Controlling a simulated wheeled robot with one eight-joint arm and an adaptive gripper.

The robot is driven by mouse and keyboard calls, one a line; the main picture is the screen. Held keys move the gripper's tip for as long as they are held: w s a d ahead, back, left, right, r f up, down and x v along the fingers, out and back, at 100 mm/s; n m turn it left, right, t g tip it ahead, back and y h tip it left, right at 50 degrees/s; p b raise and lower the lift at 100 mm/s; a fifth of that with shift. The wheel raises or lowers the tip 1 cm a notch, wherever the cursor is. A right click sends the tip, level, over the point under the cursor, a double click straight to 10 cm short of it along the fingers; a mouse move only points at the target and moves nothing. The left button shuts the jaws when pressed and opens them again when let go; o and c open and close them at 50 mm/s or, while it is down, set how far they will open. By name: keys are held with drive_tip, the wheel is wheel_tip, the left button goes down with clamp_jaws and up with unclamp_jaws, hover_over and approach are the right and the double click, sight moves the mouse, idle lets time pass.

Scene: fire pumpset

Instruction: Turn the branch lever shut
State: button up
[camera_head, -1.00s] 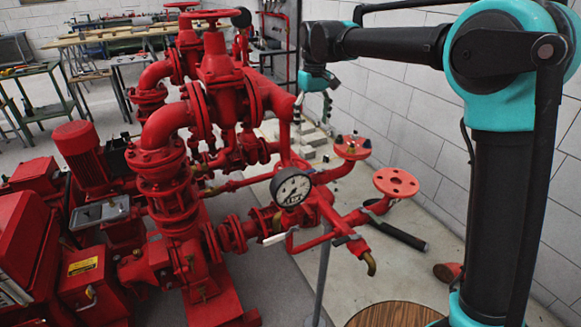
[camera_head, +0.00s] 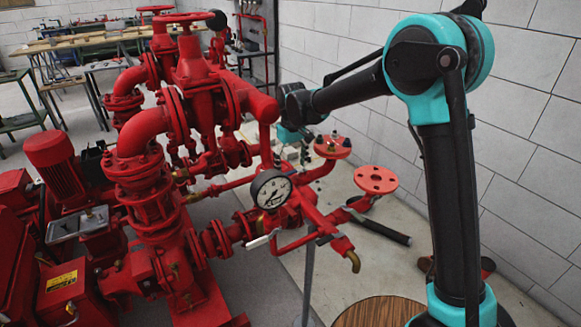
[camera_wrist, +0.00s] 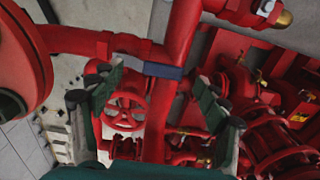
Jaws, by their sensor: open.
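A lever with a flat blue-grey handle (camera_wrist: 160,69) lies across a red pipe in the wrist view, just beyond and between my fingertips; I take it to be the branch lever. My gripper (camera_wrist: 158,98) is open, its two dark green fingers standing well apart, and no contact with the lever shows. A small red handwheel (camera_wrist: 125,107) also shows between the fingers. I cannot make out this lever for certain there.
The red pumpset (camera_head: 165,190) fills the left and middle. A pressure gauge (camera_head: 271,189), a white-handled lever (camera_head: 260,241) and round red discs (camera_head: 376,180) stick out in front of my gripper. A white block wall (camera_head: 520,150) rises at right. Some floor is bare.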

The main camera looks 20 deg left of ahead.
drive_tip(key=shift+f, duration=0.45)
drive_tip(key=c, duration=1.7)
drive_tip(key=shift+s, duration=0.1)
drive_tip(key=d+n, duration=0.7)
drive_tip(key=n, duration=1.1)
drive_tip(key=shift+w+d, duration=0.25)
drive_tip(key=shift+w, duration=0.1)
